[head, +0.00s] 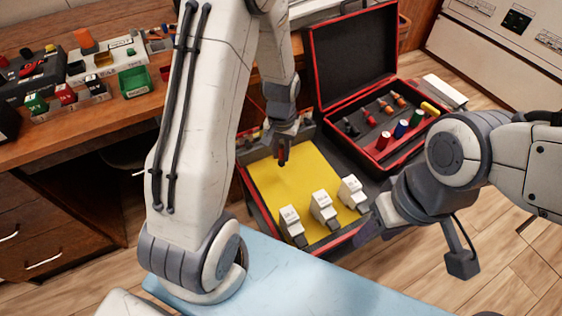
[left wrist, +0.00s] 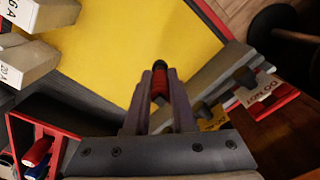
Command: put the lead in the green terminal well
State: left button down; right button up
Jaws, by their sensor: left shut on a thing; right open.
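My left gripper (head: 283,148) is shut on a red lead with a black end (left wrist: 160,82), held over the yellow panel (head: 285,185). In the head view the lead (head: 283,155) is small and partly hidden by the fingers. On the desk at the far left, a small green block with a white mark (head: 36,103) stands in a row beside red and dark ones. I cannot tell which green part is the terminal well. My right gripper (head: 368,228) is open beside the panel's right front corner.
Several white breakers (head: 323,207) stand along the panel's front edge. An open black and red case (head: 375,120) behind holds several coloured cylinders and small parts. My left arm crosses between the panel and the wooden desk (head: 60,145). A light blue surface (head: 310,285) lies in front.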

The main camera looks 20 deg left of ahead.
aim_at(281, 161)
pick_arm(q)
jog(key=shift+w+a+f, duration=0.1)
jog(key=shift+a+f, duration=0.05)
jog(key=shift+f, duration=0.05)
jog(key=shift+f+b, duration=0.5)
jog(key=shift+f, duration=1.4)
jog(key=shift+f, duration=0.2)
jog(key=c, duration=0.8)
grip_release()
jog(key=shift+o, duration=0.2)
